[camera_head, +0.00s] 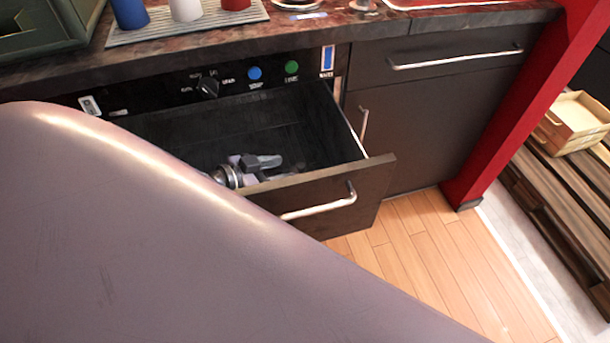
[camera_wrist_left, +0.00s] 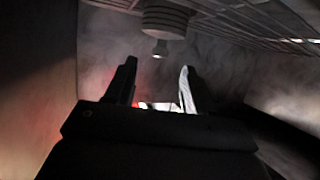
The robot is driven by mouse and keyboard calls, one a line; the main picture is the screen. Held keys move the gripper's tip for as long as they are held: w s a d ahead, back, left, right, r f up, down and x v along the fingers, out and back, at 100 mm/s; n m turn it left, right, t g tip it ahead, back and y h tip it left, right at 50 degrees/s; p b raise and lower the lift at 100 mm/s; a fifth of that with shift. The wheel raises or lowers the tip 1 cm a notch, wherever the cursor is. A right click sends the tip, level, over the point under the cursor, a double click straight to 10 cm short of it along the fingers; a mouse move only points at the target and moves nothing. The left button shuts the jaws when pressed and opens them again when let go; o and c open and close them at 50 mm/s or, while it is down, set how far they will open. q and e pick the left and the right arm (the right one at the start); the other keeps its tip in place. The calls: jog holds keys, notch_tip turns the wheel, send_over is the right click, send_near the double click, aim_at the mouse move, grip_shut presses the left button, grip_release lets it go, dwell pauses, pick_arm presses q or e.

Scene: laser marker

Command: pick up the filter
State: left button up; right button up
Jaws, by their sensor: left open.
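My left gripper (camera_head: 262,165) is over or inside the open drawer (camera_head: 325,205), near its front panel; my own arm hides much of the drawer's left side. In the left wrist view, the two fingers of my left gripper (camera_wrist_left: 158,68) are apart. Beyond the fingertips, at the top of that view, is a dark ribbed round part (camera_wrist_left: 165,20) with a small nub below it. It may be the filter, but the dark picture does not let me tell. It is not between the fingers. My right gripper is out of view.
The drawer's visible floor looks empty. Above it is a black panel with a knob (camera_head: 208,86), a blue button (camera_head: 255,73) and a green button (camera_head: 291,67). Cups stand on a ridged mat (camera_head: 215,24) on the counter. A red post (camera_head: 515,100) stands right.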

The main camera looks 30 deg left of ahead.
aim_at(301, 164)
pick_arm(q)
jog(key=shift+w+d+f, duration=0.3)
jog(key=shift+w, duration=0.2)
jog(key=b+x, duration=0.1)
jog(key=x, duration=0.4)
jog(key=shift+w+f, duration=0.15)
jog(key=shift+w, duration=0.2)
grip_shut()
